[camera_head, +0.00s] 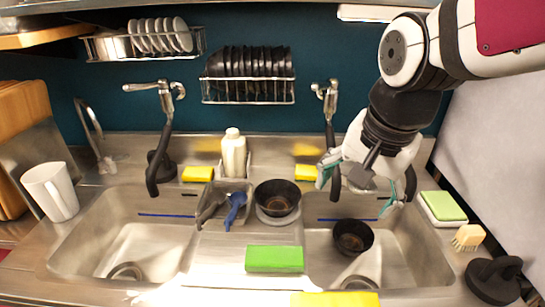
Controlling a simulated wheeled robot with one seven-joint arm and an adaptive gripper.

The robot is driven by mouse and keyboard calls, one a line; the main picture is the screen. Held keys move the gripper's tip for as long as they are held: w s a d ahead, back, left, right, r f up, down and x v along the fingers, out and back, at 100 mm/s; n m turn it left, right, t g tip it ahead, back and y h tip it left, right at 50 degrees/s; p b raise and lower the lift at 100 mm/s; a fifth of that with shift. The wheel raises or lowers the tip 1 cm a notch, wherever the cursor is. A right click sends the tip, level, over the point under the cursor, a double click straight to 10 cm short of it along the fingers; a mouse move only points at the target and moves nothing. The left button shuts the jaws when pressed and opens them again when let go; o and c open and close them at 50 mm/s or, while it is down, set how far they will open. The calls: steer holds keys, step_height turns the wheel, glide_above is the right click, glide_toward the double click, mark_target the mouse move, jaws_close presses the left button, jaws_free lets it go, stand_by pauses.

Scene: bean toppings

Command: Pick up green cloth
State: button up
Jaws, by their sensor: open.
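A green, flat rectangular piece (275,259), which looks like the green cloth, lies on the steel divider between the two sinks. My gripper (359,190) hangs over the back of the right sink, to the right of and behind the green piece. Its teal-tipped fingers are spread apart and nothing shows between them. A second green piece, a pad (443,206) on a white base, sits on the right counter.
A black bowl (352,237) sits in the right sink. Another bowl (278,197) stands on the divider, beside a tray with blue and dark utensils (235,205). A white bottle (233,153), faucets and yellow pieces (198,173) line the back. A yellow cloth (335,299) lies at the front.

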steer(key=w+a+f+m+g+p, duration=0.1)
steer(key=w+a+f+m+g, duration=0.1)
steer(key=w+a+f+m, duration=0.45)
steer(key=m+g, duration=0.1)
steer(key=m, duration=0.3)
glide_above(274, 253)
step_height(274, 253, down, 9)
steer(key=shift+m+h, duration=0.25)
steer(key=shift+h, duration=0.05)
steer(key=f, duration=0.2)
steer(key=f+p, duration=0.1)
steer(key=f, duration=0.5)
steer(key=shift+s+d, duration=0.2)
steer(key=shift+s, duration=0.15)
steer(key=shift+w+a+f+p, duration=0.1)
steer(key=shift+f+p, duration=0.15)
steer(key=shift+f, duration=0.65)
steer(key=shift+w+d+f+p, duration=0.1)
steer(key=shift+f+p, duration=0.1)
steer(key=shift+f, duration=0.75)
steer(key=shift+w+a+f+p, duration=0.1)
steer(key=shift+f+p, duration=0.15)
steer(key=shift+f, duration=0.65)
steer(key=c, duration=1.3)
steer(key=shift+c, duration=0.3)
steer(key=shift+r, duration=0.1)
